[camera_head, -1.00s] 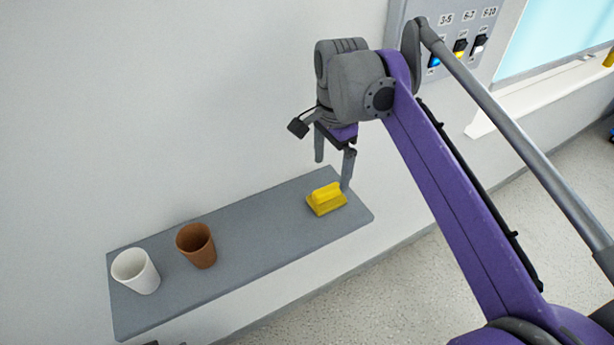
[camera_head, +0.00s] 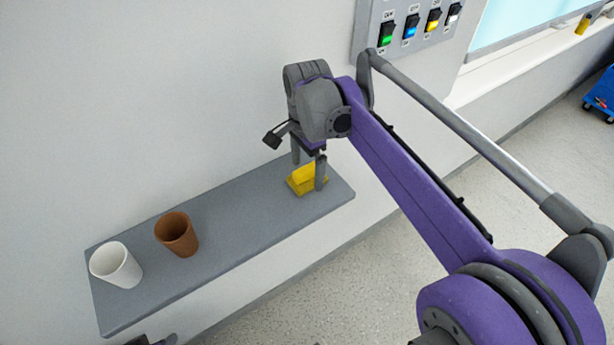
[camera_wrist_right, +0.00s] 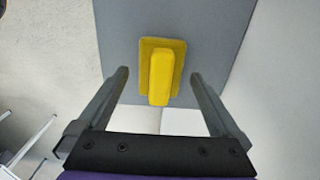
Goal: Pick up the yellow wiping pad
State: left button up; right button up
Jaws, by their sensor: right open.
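The yellow wiping pad (camera_head: 303,182) lies on the right end of the grey wall shelf (camera_head: 235,222). It has a flat base and a raised block-like handle. My right gripper (camera_head: 308,178) points down over the pad, its fingers apart, and one finger hides part of the pad. In the right wrist view the pad (camera_wrist_right: 161,72) lies ahead of the open fingers (camera_wrist_right: 158,78), about midway between them sideways, with nothing gripped. Whether a finger touches the pad cannot be told. A dark part low at the shelf's front edge may belong to my left arm, but its gripper does not show clearly.
A brown cup (camera_head: 177,235) and a white cup (camera_head: 116,265) stand on the left half of the shelf. A switch panel (camera_head: 405,30) is on the wall behind my right arm. The shelf is clear between the brown cup and the pad.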

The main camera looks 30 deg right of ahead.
aim_at(307, 168)
jog(key=shift+f, duration=0.4)
jog(key=shift+c, duration=0.3)
jog(key=c, duration=1.2)
jog(key=shift+r, duration=0.15)
jog(key=shift+c, duration=0.2)
notch_tip(307, 168, up, 10)
jog(key=shift+f+p, duration=0.1)
jog(key=shift+p, duration=0.3)
